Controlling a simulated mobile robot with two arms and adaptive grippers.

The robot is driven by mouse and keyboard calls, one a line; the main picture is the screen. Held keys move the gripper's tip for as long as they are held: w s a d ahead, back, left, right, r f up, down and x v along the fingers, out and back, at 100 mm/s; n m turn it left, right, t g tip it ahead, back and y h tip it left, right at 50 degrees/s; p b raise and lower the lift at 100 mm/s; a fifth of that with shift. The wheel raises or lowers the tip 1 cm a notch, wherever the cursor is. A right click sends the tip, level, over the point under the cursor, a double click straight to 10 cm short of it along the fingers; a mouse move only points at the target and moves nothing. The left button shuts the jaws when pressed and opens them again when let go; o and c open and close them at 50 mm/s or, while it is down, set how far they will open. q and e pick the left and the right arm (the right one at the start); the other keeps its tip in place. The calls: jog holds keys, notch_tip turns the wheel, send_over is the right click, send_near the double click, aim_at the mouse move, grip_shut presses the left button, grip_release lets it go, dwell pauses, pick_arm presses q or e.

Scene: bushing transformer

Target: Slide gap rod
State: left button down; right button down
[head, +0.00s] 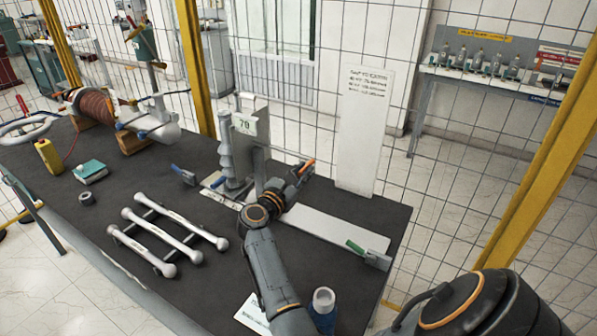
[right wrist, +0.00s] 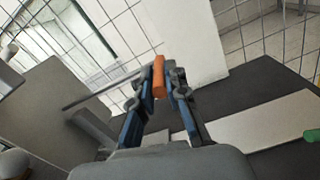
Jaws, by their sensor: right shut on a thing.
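My right gripper (head: 300,172) is shut on the orange handle (head: 308,165) of the gap rod. In the right wrist view the orange handle (right wrist: 158,77) stands between the two blue-sided fingers of the gripper (right wrist: 160,85). A thin grey rod (right wrist: 100,92) runs from beside the handle to the left; where it joins is hard to see. The grey bushing stand (head: 247,140) with a "70" plate is just left of the gripper. A ribbed grey bushing (head: 226,155) stands at its left side. My left gripper is not in view.
A long white base plate (head: 330,228) has a green-handled clamp (head: 368,254) at its right end. A white panel (head: 362,130) stands behind. Three white rods on a rack (head: 165,238) lie front left. A cup (head: 323,300) stands near the front. Wire fencing borders the table.

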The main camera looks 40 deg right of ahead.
jog(key=shift+s+d, duration=0.1)
jog(key=shift+s, duration=0.15)
jog(key=c, duration=1.5)
grip_release()
jog(key=shift+o, duration=0.8)
notch_tip(320, 180, up, 10)
jog(key=shift+w+f, duration=0.1)
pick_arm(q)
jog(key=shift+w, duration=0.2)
